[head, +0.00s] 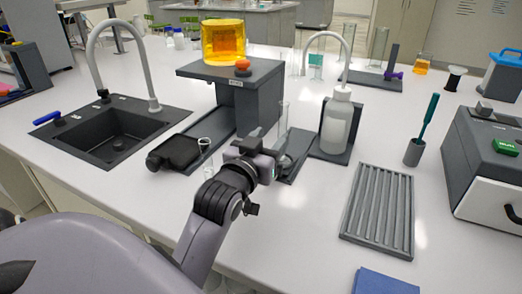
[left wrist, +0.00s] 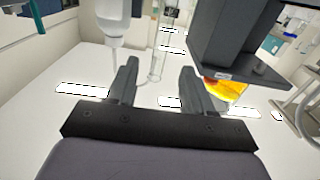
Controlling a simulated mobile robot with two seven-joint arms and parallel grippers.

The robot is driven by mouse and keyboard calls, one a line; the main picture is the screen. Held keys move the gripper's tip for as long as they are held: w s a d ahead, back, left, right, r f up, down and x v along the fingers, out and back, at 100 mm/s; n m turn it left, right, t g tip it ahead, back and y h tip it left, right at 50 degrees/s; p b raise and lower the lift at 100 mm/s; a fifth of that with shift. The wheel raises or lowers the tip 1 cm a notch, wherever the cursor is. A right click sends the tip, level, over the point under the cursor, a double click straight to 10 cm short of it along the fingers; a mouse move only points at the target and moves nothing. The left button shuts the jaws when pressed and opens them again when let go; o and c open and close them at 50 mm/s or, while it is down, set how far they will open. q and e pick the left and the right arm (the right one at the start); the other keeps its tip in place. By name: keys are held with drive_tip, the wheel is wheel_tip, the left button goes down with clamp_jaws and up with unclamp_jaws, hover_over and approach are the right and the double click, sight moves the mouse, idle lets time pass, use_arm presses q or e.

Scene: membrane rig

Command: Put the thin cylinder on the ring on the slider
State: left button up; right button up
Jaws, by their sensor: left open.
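A thin clear glass cylinder (head: 284,112) stands upright just beyond my left gripper (head: 273,148), between the grey stand (head: 262,98) and the white bottle (head: 337,124). My gripper hides its lower part. In the left wrist view, which looks upside down, the cylinder (left wrist: 157,58) shows beyond the gap between the open, empty fingers (left wrist: 155,88). Another slim clear glass vessel (head: 205,146) with a wider top stands to the left of my gripper. A dark flat rail (head: 215,132) lies beside the stand; I cannot make out a ring or tell which part is the slider.
A yellow vessel (head: 223,40) and an orange knob (head: 243,65) are on the stand. A sink (head: 118,125) lies at left, a ribbed grey tray (head: 378,212) at right, and a grey box machine (head: 490,165) beyond it.

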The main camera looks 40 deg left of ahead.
use_arm(q)
drive_tip(key=shift+v, duration=1.95)
